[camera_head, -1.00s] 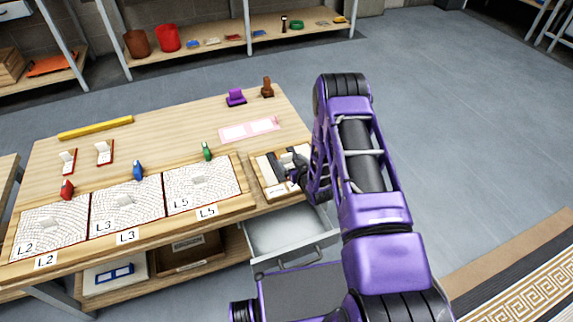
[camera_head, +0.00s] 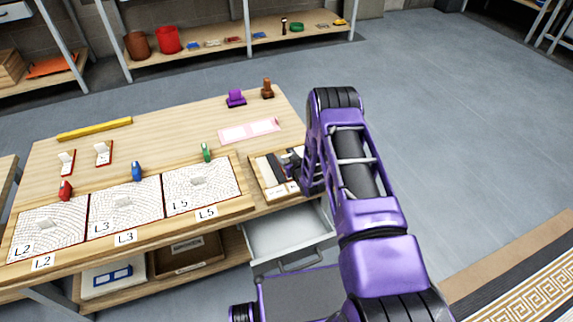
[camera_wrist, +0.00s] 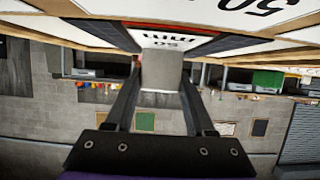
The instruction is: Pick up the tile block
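A grey block with a white labelled top end (camera_wrist: 163,70) stands between the fingers of my gripper (camera_wrist: 161,66) in the wrist view. I take it for the tile block. The fingers lie along its two sides with no clear gap, but I cannot tell whether they press on it. In the head view my gripper (camera_head: 293,161) is over the small wooden tray (camera_head: 257,183) at the table's right end. My arm hides part of the tray, and the block cannot be made out there.
Patterned panels L2 (camera_head: 48,232), L3 (camera_head: 125,212) and L5 (camera_head: 202,191) lie left of the tray. A pink sheet (camera_head: 249,130) lies behind it, with purple (camera_head: 236,97) and brown (camera_head: 267,88) objects farther back. An open drawer (camera_head: 290,232) juts out below.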

